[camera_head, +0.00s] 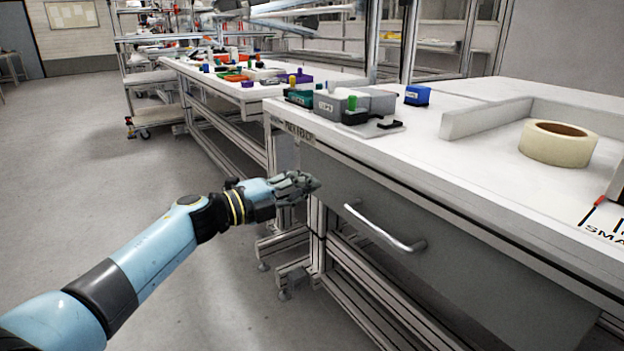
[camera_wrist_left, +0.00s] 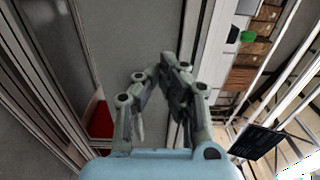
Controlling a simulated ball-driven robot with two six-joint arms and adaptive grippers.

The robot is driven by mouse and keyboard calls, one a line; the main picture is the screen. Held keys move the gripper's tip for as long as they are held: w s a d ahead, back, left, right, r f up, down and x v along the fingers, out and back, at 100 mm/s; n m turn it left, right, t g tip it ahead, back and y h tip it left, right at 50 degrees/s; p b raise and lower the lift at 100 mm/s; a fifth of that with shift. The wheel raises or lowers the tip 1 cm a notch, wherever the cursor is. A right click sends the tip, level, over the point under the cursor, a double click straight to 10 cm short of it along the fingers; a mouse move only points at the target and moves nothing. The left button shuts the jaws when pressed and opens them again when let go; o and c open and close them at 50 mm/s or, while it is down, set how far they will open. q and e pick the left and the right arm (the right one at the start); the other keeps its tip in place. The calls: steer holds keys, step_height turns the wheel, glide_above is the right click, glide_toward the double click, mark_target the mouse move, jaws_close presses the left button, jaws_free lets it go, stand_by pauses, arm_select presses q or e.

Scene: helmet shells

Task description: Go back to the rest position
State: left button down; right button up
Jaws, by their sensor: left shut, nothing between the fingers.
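My left gripper (camera_head: 308,183) is at the end of the light blue arm that comes in from the lower left. It is beside the left front corner of the workbench, below the level of its top and left of the drawer handle (camera_head: 385,228). In the left wrist view the two fingers of my left gripper (camera_wrist_left: 163,62) are closed together with nothing between them. My right gripper is in neither view.
The white workbench top (camera_head: 465,170) holds grey bins (camera_head: 345,103), a blue box (camera_head: 417,95) and a tape roll (camera_head: 557,143). A second bench with small coloured parts (camera_head: 238,77) stands behind. The grey floor (camera_head: 90,170) at left is clear.

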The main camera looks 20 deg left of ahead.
arm_select(q)
steer(key=p+v, duration=0.1)
steer(key=v, duration=0.6)
steer(key=s+a+f+n+g+y+p, duration=0.1)
steer(key=s+a+f+n+y+p, duration=0.3)
steer(key=s+f+n, duration=0.6)
steer(key=s+a+f+n+g+y+p, duration=0.1)
steer(key=s+f+n+y+p, duration=0.3)
steer(key=s+f, duration=1.05)
steer(key=s+a+f+n+g+y, duration=0.1)
steer(key=s+f+n+g, duration=0.2)
steer(key=s, duration=0.8)
steer(key=s+a+f+n+g+y, duration=0.1)
steer(key=s+f+n+g, duration=0.3)
steer(key=s, duration=0.8)
steer(key=s+a+f+n+g+y, duration=0.1)
steer(key=s+f+n+g, duration=0.3)
steer(key=s, duration=0.7)
step_height(320, 180, down, 2)
steer(key=shift+s+f+n+y+p, duration=0.15)
steer(key=shift+s+n+y+p, duration=0.2)
steer(key=shift+y, duration=0.35)
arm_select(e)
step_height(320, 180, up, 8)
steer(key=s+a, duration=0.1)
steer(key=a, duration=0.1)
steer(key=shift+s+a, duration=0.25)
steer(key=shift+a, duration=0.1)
